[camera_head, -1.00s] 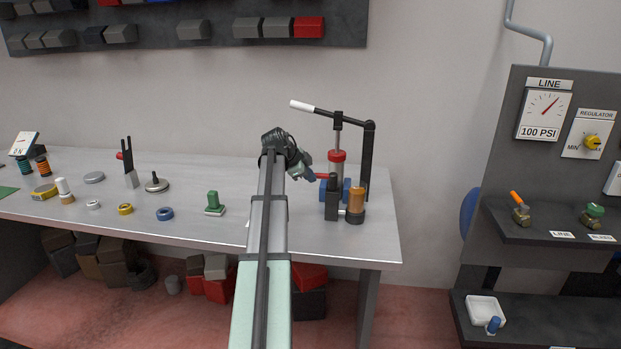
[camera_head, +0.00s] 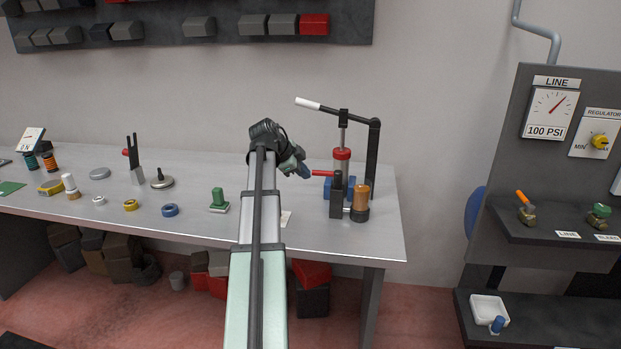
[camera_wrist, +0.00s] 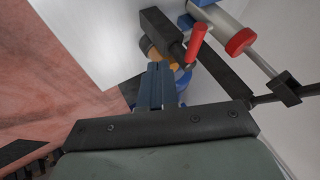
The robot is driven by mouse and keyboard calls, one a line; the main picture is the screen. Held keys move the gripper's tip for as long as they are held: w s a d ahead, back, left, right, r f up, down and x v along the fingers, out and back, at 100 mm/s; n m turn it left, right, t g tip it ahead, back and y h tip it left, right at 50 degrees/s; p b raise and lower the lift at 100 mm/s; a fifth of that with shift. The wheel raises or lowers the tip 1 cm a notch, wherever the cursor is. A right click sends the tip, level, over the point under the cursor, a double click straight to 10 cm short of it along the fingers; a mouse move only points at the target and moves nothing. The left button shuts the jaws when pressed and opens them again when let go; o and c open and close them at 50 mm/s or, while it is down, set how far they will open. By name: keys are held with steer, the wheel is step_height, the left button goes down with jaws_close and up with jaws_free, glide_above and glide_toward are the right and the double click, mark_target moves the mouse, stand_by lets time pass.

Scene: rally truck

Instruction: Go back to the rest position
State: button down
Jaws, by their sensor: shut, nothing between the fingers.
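My gripper (camera_head: 304,172) is in the air above the right part of the workbench (camera_head: 295,238), at the end of my outstretched arm. It also shows in the wrist view (camera_wrist: 162,84), with its fingers together and nothing between them. Just to its right stands a press with a long lever, a red-topped cylinder (camera_head: 342,155) and a red handle (camera_head: 322,173). The red handle also shows in the wrist view (camera_wrist: 196,42), beyond the fingertips. The fingertips appear close to the handle in the head view; I cannot tell the exact gap.
A copper-coloured cylinder (camera_head: 360,198) and black block (camera_head: 337,195) stand at the press. A green stamp-like part (camera_head: 219,200), blue ring (camera_head: 170,210) and yellow ring (camera_head: 131,204) lie left of my arm. A dark panel with shelves (camera_head: 555,225) stands at the right.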

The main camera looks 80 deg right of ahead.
steer(key=shift+v, duration=1.95)
